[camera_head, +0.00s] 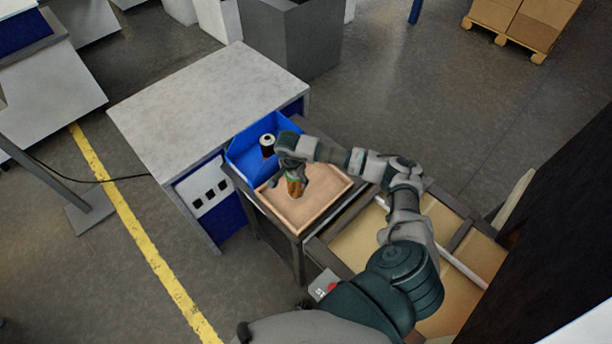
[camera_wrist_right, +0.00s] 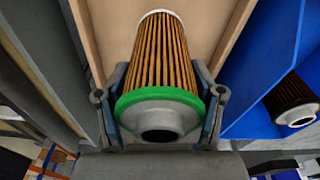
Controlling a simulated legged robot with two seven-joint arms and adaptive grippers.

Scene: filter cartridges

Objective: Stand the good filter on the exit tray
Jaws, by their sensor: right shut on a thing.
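The filter with orange-brown pleats and a green ring (camera_head: 295,188) is held upright in my right gripper (camera_head: 291,176), over the tan wooden tray (camera_head: 326,206). In the right wrist view the fingers of my right gripper (camera_wrist_right: 162,100) are shut on both sides of the filter (camera_wrist_right: 158,55), near its green ring and grey open end cap. Its white far end points down at the tray floor (camera_wrist_right: 105,30). I cannot tell whether it touches the floor. My left gripper is not in view.
A blue bin (camera_head: 243,158) adjoins the tray and holds a dark filter with a white cap (camera_head: 267,146); that filter also shows in the right wrist view (camera_wrist_right: 290,98). A grey-topped bench (camera_head: 205,100) stands left. Tan panels (camera_head: 365,240) lie to the right.

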